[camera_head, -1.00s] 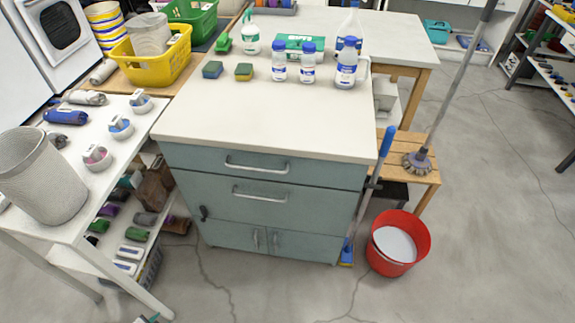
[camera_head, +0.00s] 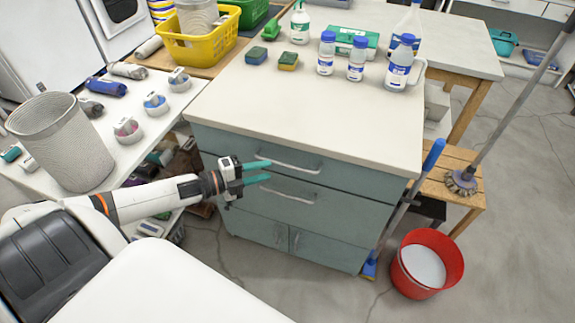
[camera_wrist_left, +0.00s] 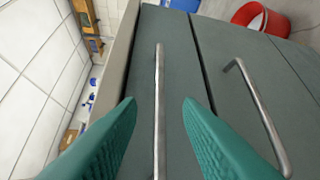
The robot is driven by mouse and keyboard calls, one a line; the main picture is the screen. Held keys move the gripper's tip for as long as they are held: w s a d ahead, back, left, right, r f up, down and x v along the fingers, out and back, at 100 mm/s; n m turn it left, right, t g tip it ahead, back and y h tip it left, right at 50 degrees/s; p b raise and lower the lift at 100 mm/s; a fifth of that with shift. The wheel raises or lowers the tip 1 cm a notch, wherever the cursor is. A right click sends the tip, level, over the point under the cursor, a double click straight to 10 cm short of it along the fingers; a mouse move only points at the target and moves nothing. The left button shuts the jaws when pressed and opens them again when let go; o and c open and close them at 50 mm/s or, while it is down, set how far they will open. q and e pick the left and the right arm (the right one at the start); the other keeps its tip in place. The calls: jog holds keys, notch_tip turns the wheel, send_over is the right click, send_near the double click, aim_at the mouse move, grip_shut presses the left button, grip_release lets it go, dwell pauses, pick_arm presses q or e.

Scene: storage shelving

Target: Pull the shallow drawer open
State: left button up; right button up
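The grey-green cabinet (camera_head: 330,232) has a shallow top drawer (camera_head: 345,173) that looks closed flush. Its silver bar handle (camera_head: 296,166) runs across the front and also shows in the left wrist view (camera_wrist_left: 159,80). My left gripper (camera_head: 268,170) is in front of this drawer, its teal fingers spread apart with nothing gripped. In the left wrist view the open fingers (camera_wrist_left: 160,104) lie on either side of the handle line; I cannot tell whether the tips reach past the bar. My right gripper is not in view.
Below is a deeper drawer with its own handle (camera_head: 287,194). Bottles, sponges and a green box (camera_head: 351,40) stand on the cabinet top. A white side table (camera_head: 130,140) with a mesh bin is at left. A red bucket (camera_head: 450,265) and a mop stand at right.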

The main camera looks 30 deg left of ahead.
aim_at(285, 166)
pick_arm(q)
jog(key=x, duration=0.7)
jog(key=shift+w+d, duration=0.15)
grip_shut()
